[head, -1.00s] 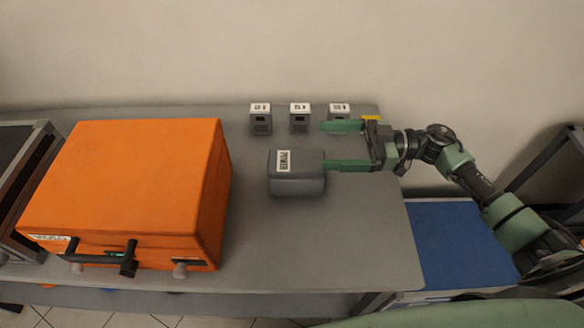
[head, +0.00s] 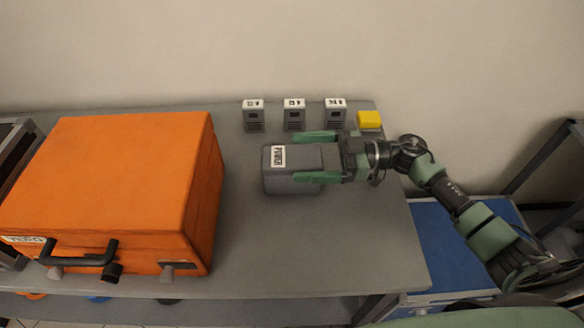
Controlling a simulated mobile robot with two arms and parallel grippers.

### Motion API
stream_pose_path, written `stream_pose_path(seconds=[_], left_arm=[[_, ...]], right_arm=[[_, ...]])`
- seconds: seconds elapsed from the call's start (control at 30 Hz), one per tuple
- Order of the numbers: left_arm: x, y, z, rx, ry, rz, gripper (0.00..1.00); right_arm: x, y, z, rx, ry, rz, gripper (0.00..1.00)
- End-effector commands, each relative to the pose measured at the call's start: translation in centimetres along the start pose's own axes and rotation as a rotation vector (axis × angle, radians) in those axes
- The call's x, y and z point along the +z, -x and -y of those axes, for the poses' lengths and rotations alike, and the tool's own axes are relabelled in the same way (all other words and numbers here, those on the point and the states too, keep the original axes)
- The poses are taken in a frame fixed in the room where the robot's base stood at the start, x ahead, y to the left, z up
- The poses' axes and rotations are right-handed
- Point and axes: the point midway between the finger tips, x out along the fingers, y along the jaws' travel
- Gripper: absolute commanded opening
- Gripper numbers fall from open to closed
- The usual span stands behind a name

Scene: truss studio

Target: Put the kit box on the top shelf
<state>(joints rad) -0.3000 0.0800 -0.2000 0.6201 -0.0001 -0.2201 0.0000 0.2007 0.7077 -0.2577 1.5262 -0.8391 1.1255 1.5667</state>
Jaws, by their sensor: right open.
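A dark grey box (head: 288,185) with a white label that seems to read "POWER" sits on the grey table (head: 310,250). A large orange case (head: 110,180) with a black front handle stands on the table's left part. I cannot tell which of these is the kit box. My right gripper (head: 300,157) is open at the grey box, reaching in from the right. One green finger is along its far side and the other along its near side; contact is unclear. My left gripper is not in view. No top shelf is clearly visible.
Several small things stand along the table's back: grey units with white tops (head: 294,115) and a yellow block (head: 369,119). A blue-topped surface (head: 455,245) lies lower at the right. A dark frame (head: 548,160) stands far right. The table's front middle is clear.

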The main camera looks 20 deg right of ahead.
Motion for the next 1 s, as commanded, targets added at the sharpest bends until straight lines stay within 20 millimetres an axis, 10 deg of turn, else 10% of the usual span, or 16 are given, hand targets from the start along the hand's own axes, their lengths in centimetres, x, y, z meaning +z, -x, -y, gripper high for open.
stream_pose_path(seconds=[0.47,0.8,1.0], left_arm=[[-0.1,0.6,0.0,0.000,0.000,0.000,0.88],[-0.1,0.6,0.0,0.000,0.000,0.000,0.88],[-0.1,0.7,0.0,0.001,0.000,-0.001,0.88]], right_arm=[[0.1,-3.1,0.0,0.000,-0.001,0.001,0.92],[0.1,-3.1,0.0,0.000,-0.001,0.001,0.00],[-0.1,-3.1,0.0,0.000,0.001,-0.003,0.00]])
